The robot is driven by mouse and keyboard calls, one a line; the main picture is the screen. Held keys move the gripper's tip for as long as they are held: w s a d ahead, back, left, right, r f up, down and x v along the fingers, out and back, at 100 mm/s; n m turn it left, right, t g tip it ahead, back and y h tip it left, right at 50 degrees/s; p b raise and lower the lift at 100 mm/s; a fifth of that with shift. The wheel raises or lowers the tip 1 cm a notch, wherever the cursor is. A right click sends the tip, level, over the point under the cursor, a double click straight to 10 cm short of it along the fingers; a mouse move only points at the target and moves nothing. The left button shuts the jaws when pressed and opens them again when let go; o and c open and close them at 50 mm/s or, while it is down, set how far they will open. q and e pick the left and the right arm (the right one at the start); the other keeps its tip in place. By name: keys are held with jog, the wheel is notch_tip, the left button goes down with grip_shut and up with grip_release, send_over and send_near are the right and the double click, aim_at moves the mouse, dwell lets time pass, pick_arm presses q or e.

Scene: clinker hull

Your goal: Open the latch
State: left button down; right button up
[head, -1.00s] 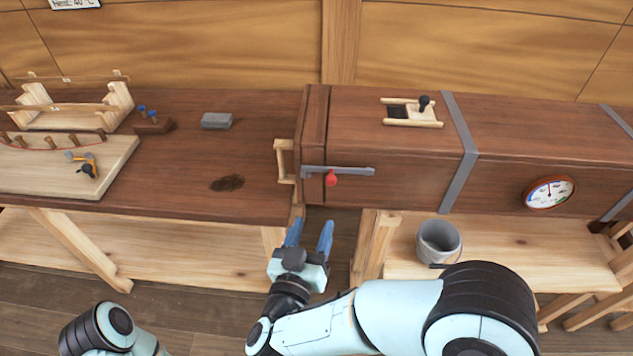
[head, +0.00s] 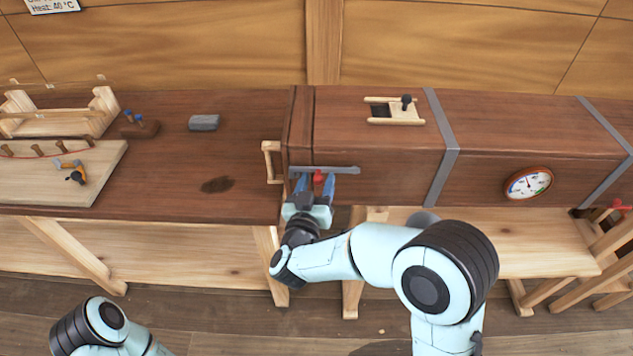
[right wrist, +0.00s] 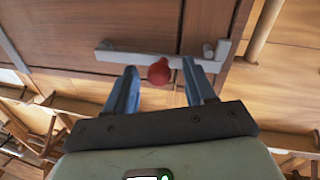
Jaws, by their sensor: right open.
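The latch is a grey bar (head: 345,170) lying level across the front of the long wooden box (head: 390,150), over the seam near its left end. A red knob (head: 318,177) sits on the bar. My right gripper (head: 314,184) is open just in front of the latch, with one finger on each side of the knob. In the right wrist view the red knob (right wrist: 159,72) lies between the open fingertips, and the grey bar (right wrist: 138,58) runs behind them. I cannot tell whether either finger touches the knob. My left gripper is out of view.
A wooden handle (head: 270,162) sticks out at the box's left end. A round gauge (head: 528,183) is on its front and a small slide vent (head: 392,111) on top. A workbench (head: 165,195) with a grey block (head: 204,122) stands left. A bucket (head: 422,218) is mostly hidden behind my arm.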

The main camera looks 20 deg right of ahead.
grip_shut()
